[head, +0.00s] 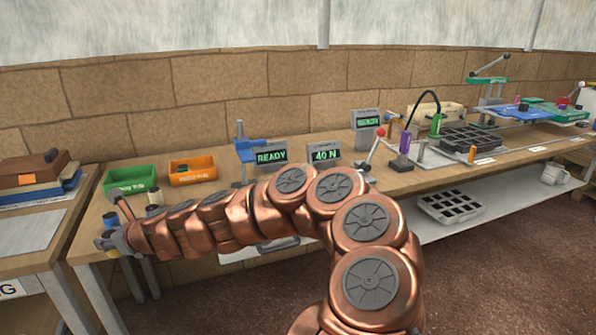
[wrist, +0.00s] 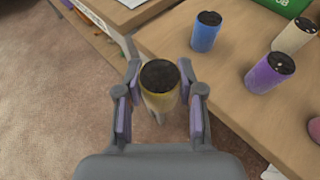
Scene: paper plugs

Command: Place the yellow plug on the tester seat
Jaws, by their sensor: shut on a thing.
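In the wrist view the yellow plug (wrist: 159,101), with a dark top, stands upright between the fingers of my gripper (wrist: 159,95), which is shut on it. The plug is beside the bench edge, with floor showing behind it. In the head view my gripper (head: 108,243) is at the far left front of the bench; the plug in it cannot be made out. A blue press-like fixture (head: 247,150) stands mid-bench beside a READY display (head: 271,156) and a 40 N display (head: 324,153). I cannot tell which part is the tester seat.
A blue plug (wrist: 206,31), a purple plug (wrist: 269,73) and a cream plug (wrist: 294,36) stand on the bench right of my gripper. A green bin (head: 131,190) and an orange bin (head: 193,179) sit behind. A side table (head: 28,232) stands left.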

